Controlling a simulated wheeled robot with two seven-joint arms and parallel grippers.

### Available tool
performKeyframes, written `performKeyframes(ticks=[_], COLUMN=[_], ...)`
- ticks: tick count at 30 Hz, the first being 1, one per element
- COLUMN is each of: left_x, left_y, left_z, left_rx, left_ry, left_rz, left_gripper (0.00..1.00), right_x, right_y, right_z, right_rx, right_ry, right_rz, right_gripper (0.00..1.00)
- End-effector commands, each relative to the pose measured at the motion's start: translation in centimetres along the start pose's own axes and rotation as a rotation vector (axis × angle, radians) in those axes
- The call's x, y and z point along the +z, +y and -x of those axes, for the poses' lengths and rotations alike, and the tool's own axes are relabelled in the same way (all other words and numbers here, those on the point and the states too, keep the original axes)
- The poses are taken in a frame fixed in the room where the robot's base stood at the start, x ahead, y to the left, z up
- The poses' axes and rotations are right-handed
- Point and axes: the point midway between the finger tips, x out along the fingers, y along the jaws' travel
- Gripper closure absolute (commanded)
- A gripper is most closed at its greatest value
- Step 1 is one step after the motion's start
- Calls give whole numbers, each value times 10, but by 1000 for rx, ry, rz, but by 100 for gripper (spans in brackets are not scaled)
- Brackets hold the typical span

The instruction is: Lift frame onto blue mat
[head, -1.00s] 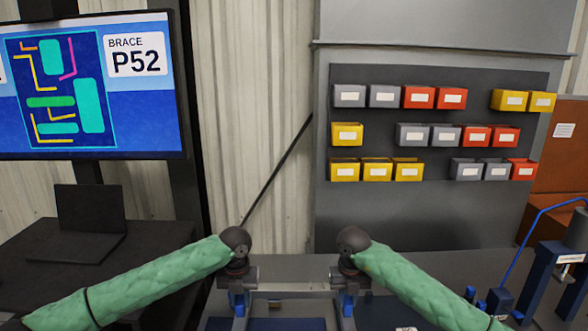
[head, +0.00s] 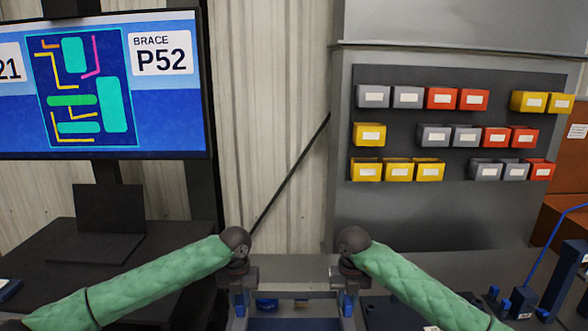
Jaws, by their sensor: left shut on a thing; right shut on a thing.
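The grey metal frame (head: 292,295) spans between my two grippers at the bottom centre of the head view. Only its far bar and parts of its sides show; the near part is cut off by the picture's lower edge. My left gripper (head: 239,303) is shut on the frame's left side. My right gripper (head: 347,303) is shut on its right side. A dark blue surface (head: 285,324), perhaps the blue mat, shows inside the frame at the lower edge. I cannot tell how high the frame is above it.
A grey bench top (head: 290,268) runs behind the frame. Blue clamp-like fixtures (head: 553,290) stand on the right. A laptop (head: 105,222) rests on a dark desk at left, below a screen (head: 110,85). Several coloured bins (head: 440,137) hang on the back panel.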

Motion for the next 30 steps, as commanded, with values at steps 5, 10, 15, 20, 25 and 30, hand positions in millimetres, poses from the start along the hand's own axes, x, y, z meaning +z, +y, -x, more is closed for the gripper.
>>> performKeyframes(ticks=[5, 10, 15, 20, 25, 30], left_x=[0, 0, 0, -4, -14, -25], left_y=[0, 0, 0, 0, 0, -1], left_z=[1, 1, 1, 1, 0, 0], left_rx=[-1, -1, -1, -1, 0, 0], left_ry=[-1, -1, -1, -1, -1, 0], left_rz=[0, 0, 0, -1, 0, -1], left_gripper=[100, 100, 100, 100, 100, 100], right_x=[0, 0, 0, -4, -14, -24], right_y=[0, 0, 0, 0, -1, -1], right_z=[0, 0, 0, 0, 0, 1], right_rx=[0, 0, 0, 0, -1, 0], right_ry=[0, 0, 0, 0, -1, -1], right_rz=[0, 0, 0, 0, 0, 1], right_gripper=[100, 100, 100, 100, 100, 100])
